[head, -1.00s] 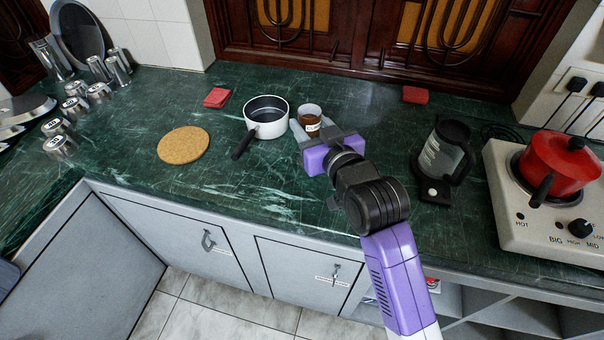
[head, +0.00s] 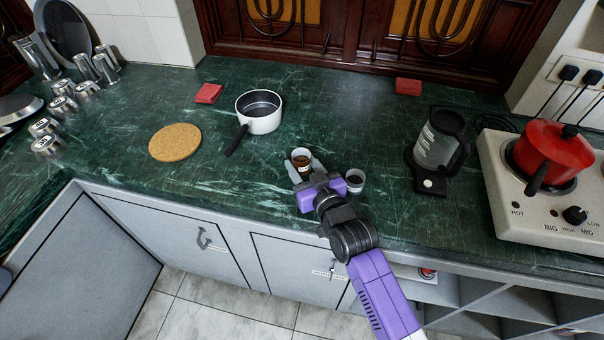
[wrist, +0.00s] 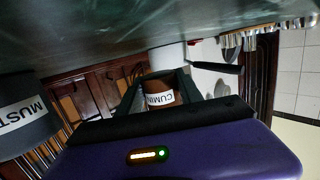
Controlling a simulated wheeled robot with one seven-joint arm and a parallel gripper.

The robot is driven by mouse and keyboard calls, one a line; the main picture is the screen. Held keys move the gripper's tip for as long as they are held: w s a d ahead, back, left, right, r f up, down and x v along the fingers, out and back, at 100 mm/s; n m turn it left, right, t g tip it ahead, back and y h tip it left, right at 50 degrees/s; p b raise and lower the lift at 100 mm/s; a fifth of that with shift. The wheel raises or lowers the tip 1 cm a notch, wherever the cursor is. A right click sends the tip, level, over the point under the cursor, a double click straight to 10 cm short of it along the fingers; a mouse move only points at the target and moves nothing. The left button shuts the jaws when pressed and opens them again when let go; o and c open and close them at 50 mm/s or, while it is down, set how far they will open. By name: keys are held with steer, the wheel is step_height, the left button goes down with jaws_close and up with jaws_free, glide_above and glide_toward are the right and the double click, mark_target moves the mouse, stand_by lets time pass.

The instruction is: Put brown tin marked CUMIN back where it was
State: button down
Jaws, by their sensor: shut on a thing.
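The brown tin marked CUMIN (head: 301,162) is between the fingers of my gripper (head: 303,171), near the front of the green counter. The gripper is shut on it. In the wrist view the tin (wrist: 159,92) shows its white CUMIN label upside down between the fingers. I cannot tell whether its base touches the counter. A grey tin (head: 355,181) stands on the counter just right of my gripper. In the wrist view this tin (wrist: 22,120) is at the left edge, with a label whose visible part reads "MUST".
A white saucepan (head: 261,116) stands behind and left of my gripper, its black handle toward the front. A cork mat (head: 175,142) lies further left. A kettle (head: 440,145) and a stove (head: 540,200) with a red pot (head: 552,155) are right. The counter behind the tins is clear.

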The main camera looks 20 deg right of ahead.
mark_target(302, 174)
steer(key=shift+f, duration=1.85)
steer(key=shift+b, duration=0.3)
steer(key=shift+f, duration=0.2)
steer(key=c, duration=0.8)
jaws_free()
steer(key=shift+o, duration=0.2)
steer(key=shift+r, duration=0.1)
steer(key=shift+r, duration=0.2)
steer(key=s, duration=0.4)
steer(key=s+r, duration=0.1)
steer(key=s, duration=0.3)
steer(key=s+r, duration=0.1)
steer(key=s, duration=0.3)
steer(key=shift+d, duration=0.15)
